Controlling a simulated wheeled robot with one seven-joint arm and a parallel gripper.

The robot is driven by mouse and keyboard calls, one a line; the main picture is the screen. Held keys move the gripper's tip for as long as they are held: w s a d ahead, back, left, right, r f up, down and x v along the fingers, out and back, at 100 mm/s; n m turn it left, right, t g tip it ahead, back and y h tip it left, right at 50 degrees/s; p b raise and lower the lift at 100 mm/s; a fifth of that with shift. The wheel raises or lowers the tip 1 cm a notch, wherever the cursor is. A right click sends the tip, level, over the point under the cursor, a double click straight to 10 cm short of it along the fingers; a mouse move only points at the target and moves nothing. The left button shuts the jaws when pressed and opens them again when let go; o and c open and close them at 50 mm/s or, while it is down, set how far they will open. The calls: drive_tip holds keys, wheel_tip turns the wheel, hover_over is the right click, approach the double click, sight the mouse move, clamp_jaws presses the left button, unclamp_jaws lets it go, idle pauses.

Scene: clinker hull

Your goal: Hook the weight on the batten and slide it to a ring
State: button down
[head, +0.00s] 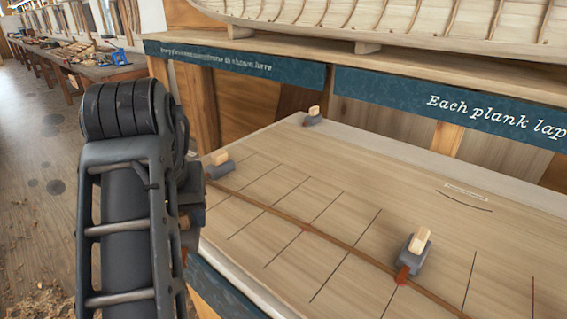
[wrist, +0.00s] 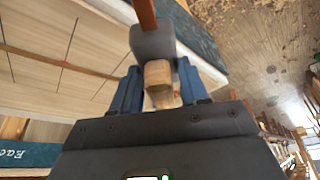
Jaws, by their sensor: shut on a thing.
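In the wrist view, my gripper (wrist: 158,84) has its blue fingers shut on the wooden handle of a grey weight (wrist: 152,42). A brown hook (wrist: 145,12) sticks out from its far end, beyond the board's front edge. My arm hides most of this weight in the head view. The thin brown batten (head: 345,246) runs diagonally across the lined board (head: 270,160). One grey weight (head: 219,168) sits at its far left end, another (head: 413,255) with its hook at the batten on the right. Small reddish marks, perhaps rings, show on the batten (head: 305,230).
Another weight (head: 313,119) stands at the board's back edge. A shelf with a blue lettered sign (head: 450,105) and a planked hull (head: 390,20) overhang the back. A cluttered workbench (head: 85,65) stands far left; the floor (head: 40,150) beside me is open.

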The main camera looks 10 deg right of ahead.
drive_tip(key=w+d+m+g+h+b, duration=0.15)
drive_tip(key=w+d+m, duration=0.3)
drive_tip(key=d, duration=0.95)
drive_tip(key=w+d+m+h, duration=0.2)
drive_tip(key=w+d+m, duration=0.3)
drive_tip(key=d, duration=0.9)
drive_tip(key=shift+m, duration=0.25)
drive_tip(key=f+b, duration=0.4)
drive_tip(key=f, duration=0.1)
drive_tip(key=f+b, duration=0.2)
drive_tip(key=shift+s+a+f+b, duration=0.15)
drive_tip(key=shift+s+a+b, duration=0.1)
drive_tip(key=shift+s+b, duration=0.1)
drive_tip(key=shift+p, duration=0.4)
drive_tip(key=shift+f, duration=0.5)
drive_tip(key=shift+d+r+p, duration=0.1)
drive_tip(key=shift+p, duration=0.2)
drive_tip(key=shift+f+p, duration=0.25)
drive_tip(key=shift+p, duration=0.3)
idle(0.8)
drive_tip(key=shift+c, duration=2.4)
unclamp_jaws()
